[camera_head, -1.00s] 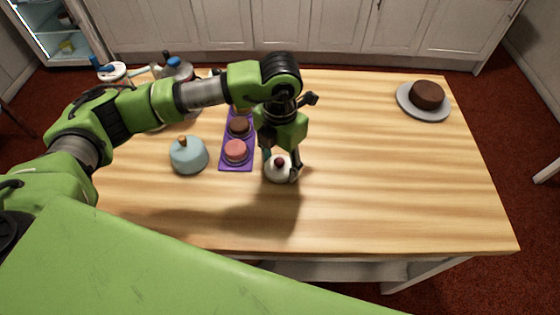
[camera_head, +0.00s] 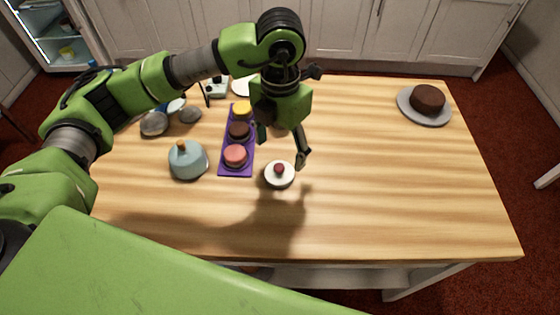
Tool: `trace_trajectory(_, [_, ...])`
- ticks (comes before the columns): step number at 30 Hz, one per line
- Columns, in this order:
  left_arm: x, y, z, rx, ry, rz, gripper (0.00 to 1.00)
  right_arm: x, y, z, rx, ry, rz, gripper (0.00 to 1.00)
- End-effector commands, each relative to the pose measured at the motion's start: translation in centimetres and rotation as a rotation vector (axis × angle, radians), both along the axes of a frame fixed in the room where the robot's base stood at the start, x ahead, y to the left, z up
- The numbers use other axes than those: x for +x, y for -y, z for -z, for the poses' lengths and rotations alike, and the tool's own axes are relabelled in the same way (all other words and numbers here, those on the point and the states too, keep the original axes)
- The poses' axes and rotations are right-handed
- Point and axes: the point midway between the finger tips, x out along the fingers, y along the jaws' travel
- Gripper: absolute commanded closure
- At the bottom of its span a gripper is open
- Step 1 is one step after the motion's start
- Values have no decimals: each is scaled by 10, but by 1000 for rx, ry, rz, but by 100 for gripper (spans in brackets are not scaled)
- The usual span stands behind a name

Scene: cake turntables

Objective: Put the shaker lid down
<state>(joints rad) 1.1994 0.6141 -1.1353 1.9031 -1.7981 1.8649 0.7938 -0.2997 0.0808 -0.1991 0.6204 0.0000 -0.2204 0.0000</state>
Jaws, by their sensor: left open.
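The shaker lid, a round white disc with a dark red knob (camera_head: 280,174), appears to lie flat on the wooden table, knob up, just right of the purple tray's near end. My left gripper (camera_head: 281,152) is open above and slightly behind it, with its fingers spread and pointing down. Nothing is between its fingertips, and the lid looks clear of them. A small brownish thing shows partly behind the gripper; I cannot tell what it is. My right gripper is not in view.
The purple tray (camera_head: 224,169) holds yellow, brown and pink round pieces. A pale blue dome with a knob (camera_head: 188,162) stands left of it. Grey stone-like things (camera_head: 154,124) lie behind. A brown cake (camera_head: 428,98) sits on a grey plate (camera_head: 409,109) at right. The table's right half is mostly clear.

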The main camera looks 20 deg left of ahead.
Motion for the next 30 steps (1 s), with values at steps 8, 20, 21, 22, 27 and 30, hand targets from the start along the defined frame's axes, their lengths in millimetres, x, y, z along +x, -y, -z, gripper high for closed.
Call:
trace_trajectory(8, [0, 0, -39, 1, 0, -1, 33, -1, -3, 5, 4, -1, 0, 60])
trace_trajectory(20, [0, 0, -44, 0, -1, -1, 33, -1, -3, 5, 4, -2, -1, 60])
trace_trajectory(21, [0, 0, -44, 0, -1, -1, 33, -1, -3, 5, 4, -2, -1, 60])
trace_trajectory(22, [0, 0, -44, 0, -1, 0, 33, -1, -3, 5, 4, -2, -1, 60])
trace_trajectory(27, [0, 0, -47, 0, -1, 0, 33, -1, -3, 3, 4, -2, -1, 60])
trace_trajectory(30, [0, 0, -62, 0, 0, 0, 33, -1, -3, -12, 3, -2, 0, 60])
